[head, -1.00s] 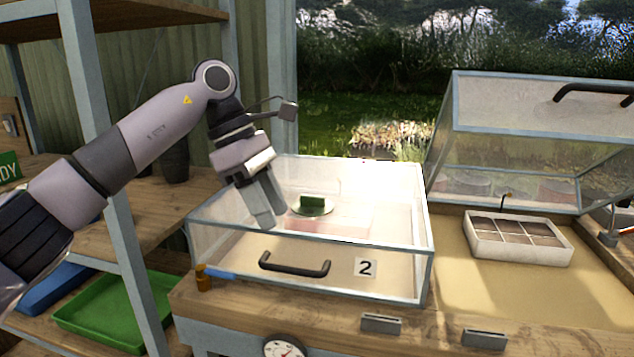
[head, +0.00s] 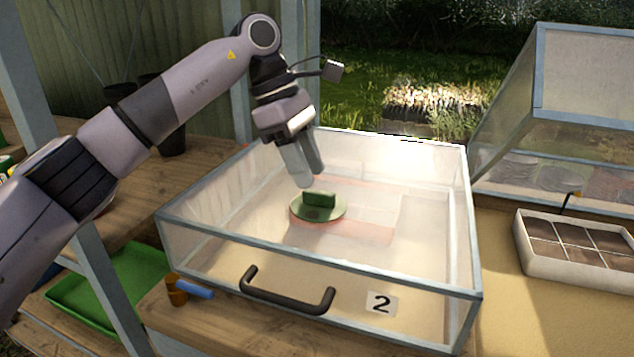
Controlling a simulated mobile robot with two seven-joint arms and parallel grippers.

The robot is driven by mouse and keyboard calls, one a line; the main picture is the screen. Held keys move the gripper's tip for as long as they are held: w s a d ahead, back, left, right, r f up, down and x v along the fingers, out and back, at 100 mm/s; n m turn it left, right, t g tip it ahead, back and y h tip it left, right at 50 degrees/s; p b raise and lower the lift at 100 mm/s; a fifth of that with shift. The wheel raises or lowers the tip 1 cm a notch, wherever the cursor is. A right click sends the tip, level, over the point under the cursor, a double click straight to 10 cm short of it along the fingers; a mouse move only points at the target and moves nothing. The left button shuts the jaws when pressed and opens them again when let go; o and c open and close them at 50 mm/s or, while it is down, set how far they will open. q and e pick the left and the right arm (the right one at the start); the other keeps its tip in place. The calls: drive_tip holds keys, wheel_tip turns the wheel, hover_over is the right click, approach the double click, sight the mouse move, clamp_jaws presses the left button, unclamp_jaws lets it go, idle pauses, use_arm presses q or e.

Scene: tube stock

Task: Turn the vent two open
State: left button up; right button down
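Vent two is a green round disc (head: 302,208) with a raised green grip block (head: 319,199) across it. It sits on the clear lid of the box marked 2 (head: 381,304). The grip block lies roughly left to right in the head view. My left gripper (head: 311,180) points down just above and behind the grip block. Its two fingers look a little apart with nothing between them. I see no clear contact with the vent. My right gripper is not in view.
The box lid has a dark handle (head: 287,296) at its front. A second box with a raised glass lid (head: 585,75) stands at the right, with a seedling tray (head: 575,252). A green tray (head: 120,280) and a shelf post are at the left.

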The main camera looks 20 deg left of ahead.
sight(318, 192)
use_arm(q)
drive_tip(key=x, duration=0.2)
drive_tip(key=shift+d+f, duration=0.1)
drive_tip(key=shift+f, duration=0.2)
drive_tip(key=shift+d+f, duration=0.15)
drive_tip(key=shift+f, duration=0.2)
drive_tip(key=shift+d+f, duration=0.1)
drive_tip(key=shift+f, duration=0.1)
clamp_jaws()
